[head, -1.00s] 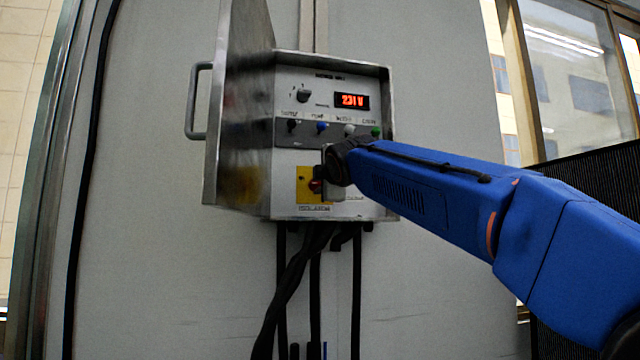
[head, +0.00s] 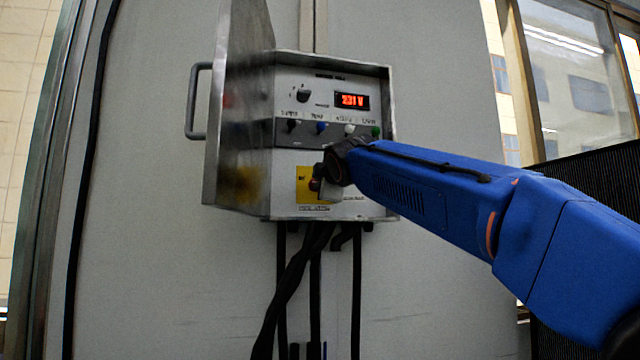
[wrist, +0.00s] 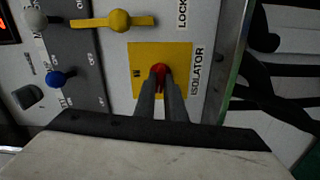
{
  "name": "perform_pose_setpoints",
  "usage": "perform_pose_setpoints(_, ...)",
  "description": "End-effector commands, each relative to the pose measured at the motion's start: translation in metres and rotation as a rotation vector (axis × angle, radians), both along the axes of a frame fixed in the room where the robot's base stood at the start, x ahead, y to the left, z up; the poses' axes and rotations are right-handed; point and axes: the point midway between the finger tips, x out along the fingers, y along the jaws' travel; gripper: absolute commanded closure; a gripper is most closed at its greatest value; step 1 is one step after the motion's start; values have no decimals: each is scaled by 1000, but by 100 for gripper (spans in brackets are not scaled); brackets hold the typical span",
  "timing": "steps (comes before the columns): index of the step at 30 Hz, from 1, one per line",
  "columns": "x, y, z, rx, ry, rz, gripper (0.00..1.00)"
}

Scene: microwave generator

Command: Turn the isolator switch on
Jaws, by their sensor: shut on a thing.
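The isolator switch is a red knob (wrist: 159,70) on a yellow plate (wrist: 144,52) marked ISOLATOR in the wrist view. In the head view the yellow plate (head: 302,190) is at the lower part of the open control box, with the red knob (head: 314,185) partly covered by my gripper. My gripper (wrist: 160,76) is shut on the red knob, with one finger on each side of it. The fingers hide much of the knob, so its exact setting cannot be told. In the head view my gripper (head: 318,185) sits tilted in front of the panel.
The box door (head: 232,110) stands open at the left. A lit red display (head: 352,101) reads about 231 V. A row of small switches, one blue (head: 322,128), lies above the isolator. A yellow lever (wrist: 118,20) is beside it in the wrist view. Cables (head: 300,275) hang below.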

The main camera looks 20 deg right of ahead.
Motion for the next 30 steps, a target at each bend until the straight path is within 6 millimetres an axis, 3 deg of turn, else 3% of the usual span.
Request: perform_pose_setpoints(30, 0, 0, -1, 946, 2, -1, 100)
